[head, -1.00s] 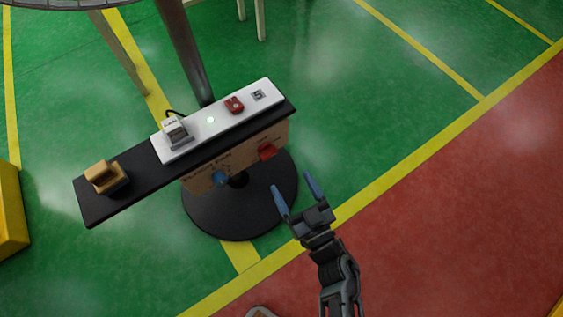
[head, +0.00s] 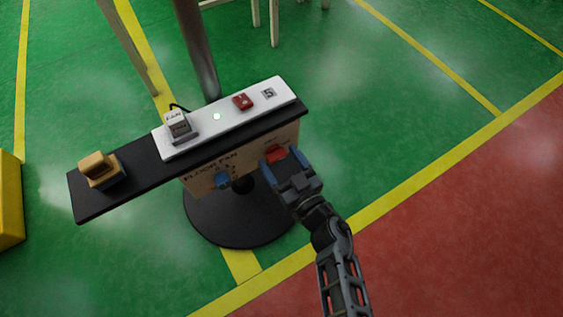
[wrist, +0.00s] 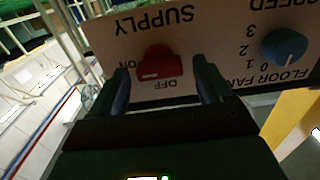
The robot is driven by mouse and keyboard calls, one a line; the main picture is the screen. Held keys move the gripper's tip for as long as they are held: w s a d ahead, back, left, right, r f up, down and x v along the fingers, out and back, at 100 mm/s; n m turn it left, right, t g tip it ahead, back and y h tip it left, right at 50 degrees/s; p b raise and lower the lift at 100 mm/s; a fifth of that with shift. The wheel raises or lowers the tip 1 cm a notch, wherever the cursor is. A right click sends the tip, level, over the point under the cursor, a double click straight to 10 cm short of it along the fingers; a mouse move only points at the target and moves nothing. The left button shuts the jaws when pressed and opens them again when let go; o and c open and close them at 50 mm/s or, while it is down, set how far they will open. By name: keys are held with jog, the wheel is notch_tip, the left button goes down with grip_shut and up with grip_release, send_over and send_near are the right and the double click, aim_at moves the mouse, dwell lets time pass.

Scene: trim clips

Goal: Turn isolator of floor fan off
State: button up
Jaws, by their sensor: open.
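The floor fan's isolator is a red rotary knob (wrist: 158,65) on a tan panel marked SUPPLY, with ON and OFF labels, upside down in the wrist view. In the head view the red knob (head: 277,153) is at the right of the panel (head: 206,181), partly hidden by my gripper. My gripper (head: 280,164) is open, its blue fingers pointing at the panel. In the wrist view the gripper (wrist: 163,88) has one finger on each side of the knob, with gaps visible; I cannot tell whether either touches it.
A blue speed knob (wrist: 284,47) sits beside the isolator. Above the panel, a black shelf (head: 110,190) carries a white strip (head: 203,127) with a red switch (head: 242,101), and a tan block (head: 98,168). A round black base (head: 235,225) stands below.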

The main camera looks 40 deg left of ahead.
jog(key=shift+c, duration=0.4)
jog(key=c, duration=1)
jog(key=shift+o, duration=0.2)
jog(key=shift+n, duration=0.3)
jog(key=n, duration=0.4)
jog(key=shift+s, duration=0.1)
jog(key=n, duration=0.4)
jog(key=shift+f+n+b, duration=0.1)
jog(key=shift+n+b, duration=0.2)
jog(key=shift+b, duration=0.1)
jog(key=n+b, duration=0.1)
jog(key=n, duration=0.3)
jog(key=shift+s+f, duration=0.1)
jog(key=n+b, duration=0.1)
jog(key=n, duration=0.3)
jog(key=shift+n, duration=0.5)
